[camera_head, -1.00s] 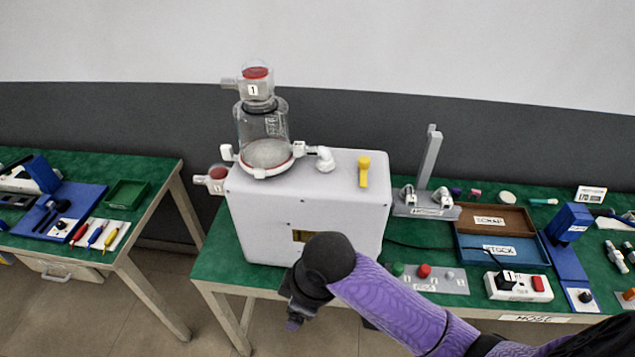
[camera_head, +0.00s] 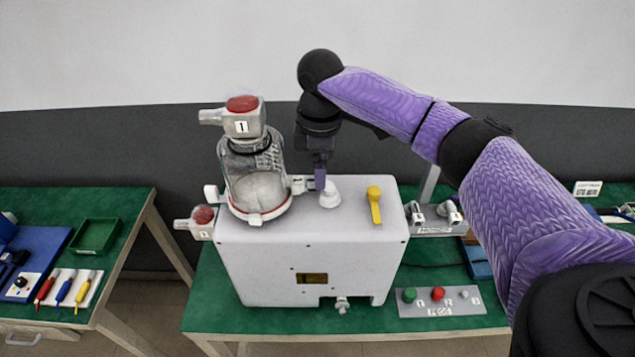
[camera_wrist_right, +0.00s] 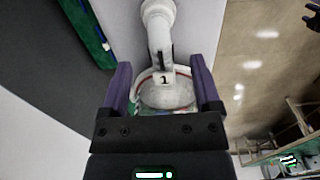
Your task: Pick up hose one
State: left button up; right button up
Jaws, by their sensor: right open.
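Hose one is a short white elbow tube (camera_head: 329,195) on top of the white pump box (camera_head: 310,245), beside the clear canister (camera_head: 257,180). In the wrist view the white hose (camera_wrist_right: 159,28) comes from the top and ends at a label "1" by the canister (camera_wrist_right: 170,92). My right gripper (camera_head: 319,186) points down over the hose near the canister's side port. In the wrist view its two purple fingers (camera_wrist_right: 162,85) are apart, with the hose end and canister showing between them. I cannot tell whether the fingers touch the hose.
A yellow lever (camera_head: 374,204) stands on the box to the right of the hose. A capped part marked "1" (camera_head: 243,118) tops the canister. A grey panel with green and red knobs (camera_head: 440,300) lies in front. My right arm hides much of the right table.

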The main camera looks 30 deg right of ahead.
aim_at(329, 198)
notch_tip(329, 198, down, 5)
jog(key=shift+f, duration=0.15)
jog(key=shift+s+f, duration=0.1)
jog(key=shift+f, duration=0.15)
jog(key=shift+c, duration=1)
pick_arm(q)
jog(key=shift+w+f, duration=0.1)
jog(key=shift+w, duration=0.35)
pick_arm(e)
grip_shut()
